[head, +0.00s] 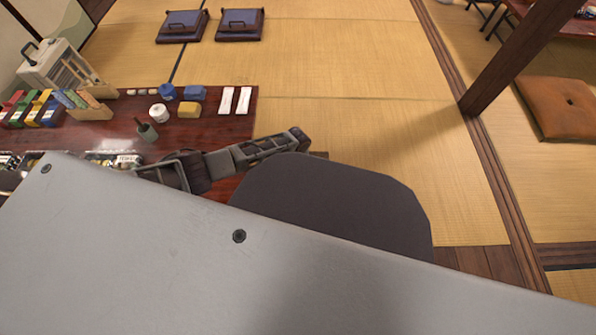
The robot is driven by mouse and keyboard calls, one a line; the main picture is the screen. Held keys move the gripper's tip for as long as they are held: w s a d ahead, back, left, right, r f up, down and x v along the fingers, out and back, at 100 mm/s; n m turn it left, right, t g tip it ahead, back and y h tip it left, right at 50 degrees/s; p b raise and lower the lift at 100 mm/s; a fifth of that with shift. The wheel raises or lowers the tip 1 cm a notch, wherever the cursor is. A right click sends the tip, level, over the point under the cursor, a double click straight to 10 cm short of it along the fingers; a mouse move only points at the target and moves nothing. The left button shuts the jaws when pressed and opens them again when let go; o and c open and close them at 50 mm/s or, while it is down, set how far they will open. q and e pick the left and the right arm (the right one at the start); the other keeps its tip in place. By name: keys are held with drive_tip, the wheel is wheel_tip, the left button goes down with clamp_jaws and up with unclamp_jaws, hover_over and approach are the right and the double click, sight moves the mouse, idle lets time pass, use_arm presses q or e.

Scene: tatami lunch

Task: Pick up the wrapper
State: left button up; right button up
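I cannot pick out a wrapper with certainty. Two slim white packets (235,100) lie side by side near the right end of the dark red table (215,122). A jointed grey metal gripper mechanism (296,139) reaches from the left across the table's near right corner, below the packets and apart from them. I take it for my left gripper; its fingers are seen edge-on, so their opening is unclear. Nothing is visibly held. My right gripper is not seen. A large grey panel and a dark rounded shape, seemingly mine, hide the near part of the view.
The table also holds a white pot (159,113), a yellow block (189,110), a blue box (194,93), a dark green cup (148,132) and colourful boxes (35,108). A wooden post (515,60) stands right; tatami between is clear.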

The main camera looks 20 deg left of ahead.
sight(298, 171)
use_arm(q)
drive_tip(key=c, duration=0.7)
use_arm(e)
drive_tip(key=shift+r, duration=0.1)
use_arm(q)
drive_tip(key=shift+r, duration=0.1)
drive_tip(key=shift+r+p, duration=0.5)
drive_tip(key=shift+r, duration=0.05)
wheel_tip(298, 171, up, 2)
drive_tip(key=shift+r+p, duration=0.1)
drive_tip(key=shift+p, duration=0.65)
wheel_tip(298, 171, up, 6)
drive_tip(key=p, duration=0.3)
drive_tip(key=shift+f, duration=0.2)
drive_tip(key=shift+r+p, duration=0.4)
drive_tip(key=shift+r, duration=0.05)
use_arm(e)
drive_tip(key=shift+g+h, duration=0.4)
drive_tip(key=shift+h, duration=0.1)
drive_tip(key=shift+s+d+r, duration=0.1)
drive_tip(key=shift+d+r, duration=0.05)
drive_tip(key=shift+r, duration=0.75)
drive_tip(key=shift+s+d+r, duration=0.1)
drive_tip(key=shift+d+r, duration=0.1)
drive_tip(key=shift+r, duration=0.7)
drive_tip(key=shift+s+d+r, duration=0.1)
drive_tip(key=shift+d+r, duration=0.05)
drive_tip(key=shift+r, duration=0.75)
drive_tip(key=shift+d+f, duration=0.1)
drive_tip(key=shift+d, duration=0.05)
